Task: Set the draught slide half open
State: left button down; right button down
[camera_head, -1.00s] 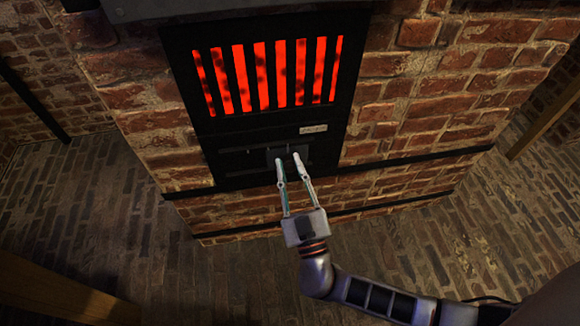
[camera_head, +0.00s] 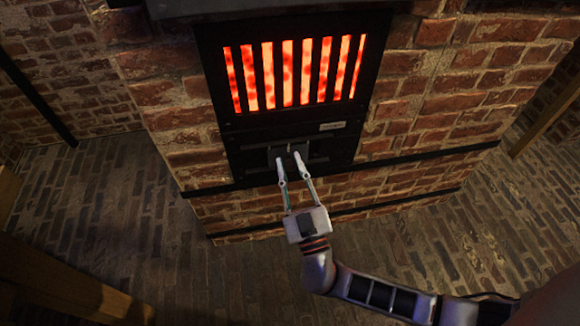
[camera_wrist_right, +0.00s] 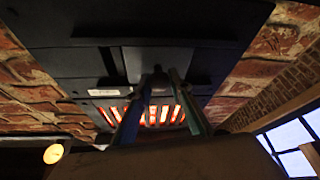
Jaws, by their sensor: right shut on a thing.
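The draught slide (camera_head: 288,149) is a small dark plate with a knob. It sits in a horizontal slot in the black furnace front, below the glowing grate. It stands near the middle of its slot, with dark slot showing on both sides. My right gripper (camera_head: 289,159) is at the slide, shut on its knob, with the arm coming up from the lower right. In the right wrist view the two fingers (camera_wrist_right: 162,80) flank the knob (camera_wrist_right: 157,72) on the slide's plate (camera_wrist_right: 138,62). The fingertips partly hide the knob. My left gripper is not in view.
The grate (camera_head: 295,73) glows orange-red above the slide, with a small label plate (camera_head: 332,126) below it. Brick wall (camera_head: 430,100) surrounds the black front. Wooden beams (camera_head: 60,275) stand at the lower left and far right. The brick floor (camera_head: 470,225) in front is clear.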

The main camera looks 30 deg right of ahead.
jog(key=shift+d, duration=0.1)
jog(key=c, duration=1.8)
grip_release()
jog(key=shift+r, duration=0.1)
notch_tip(320, 180, up, 10)
jog(key=shift+f, duration=0.1)
